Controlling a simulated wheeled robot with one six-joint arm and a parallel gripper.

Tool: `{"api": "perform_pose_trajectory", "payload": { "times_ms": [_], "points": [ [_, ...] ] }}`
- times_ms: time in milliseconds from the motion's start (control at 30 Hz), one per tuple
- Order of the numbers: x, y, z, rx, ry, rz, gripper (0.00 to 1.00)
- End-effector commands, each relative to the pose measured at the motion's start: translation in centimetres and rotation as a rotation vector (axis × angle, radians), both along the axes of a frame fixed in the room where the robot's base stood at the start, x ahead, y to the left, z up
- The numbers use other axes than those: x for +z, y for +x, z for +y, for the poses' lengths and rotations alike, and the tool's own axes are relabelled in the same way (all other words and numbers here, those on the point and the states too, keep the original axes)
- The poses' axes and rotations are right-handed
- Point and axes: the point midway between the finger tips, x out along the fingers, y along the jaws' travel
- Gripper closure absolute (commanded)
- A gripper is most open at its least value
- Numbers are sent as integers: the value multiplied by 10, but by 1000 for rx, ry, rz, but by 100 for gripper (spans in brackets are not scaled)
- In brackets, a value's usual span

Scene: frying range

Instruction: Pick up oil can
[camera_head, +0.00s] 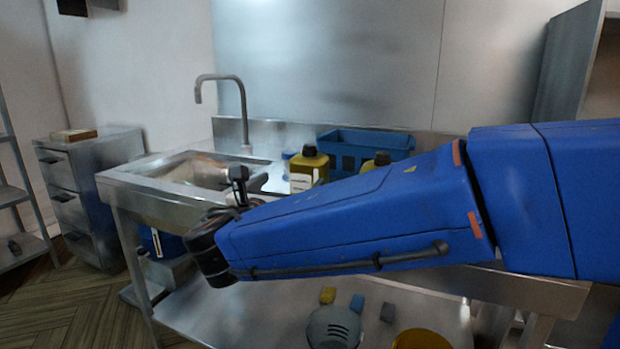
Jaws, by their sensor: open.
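A yellow can with a black cap and a pale label (304,171) stands upright on the steel counter, right of the sink; it may be the oil can. A second yellow container with a dark cap (377,161) stands further right, mostly hidden behind my blue arm. My gripper (239,184) is at the arm's left end, over the sink's front right edge. It is dark, partly hidden by the wrist, open, and left of and apart from the first can. No object shows between its fingers.
A steel sink (130,180) with a tall tap (243,112) is at the left. A blue basket (366,139) stands behind the cans. A lower shelf (245,310) holds a grey rounded device (334,327), small blocks and a yellow round item (421,340). A drawer cabinet (72,205) stands left.

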Motion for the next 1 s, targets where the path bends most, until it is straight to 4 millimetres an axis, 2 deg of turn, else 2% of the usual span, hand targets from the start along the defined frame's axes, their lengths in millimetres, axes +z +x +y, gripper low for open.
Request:
{"api": "perform_pose_trajectory", "payload": {
  "times_ms": [433,833,1000],
  "points": [
    [-1,67,-19,-3,0,1,5],
    [-3,88,-26,-2,0,1,5],
    [-8,107,-36,-3,-1,1,5]
  ]
}}
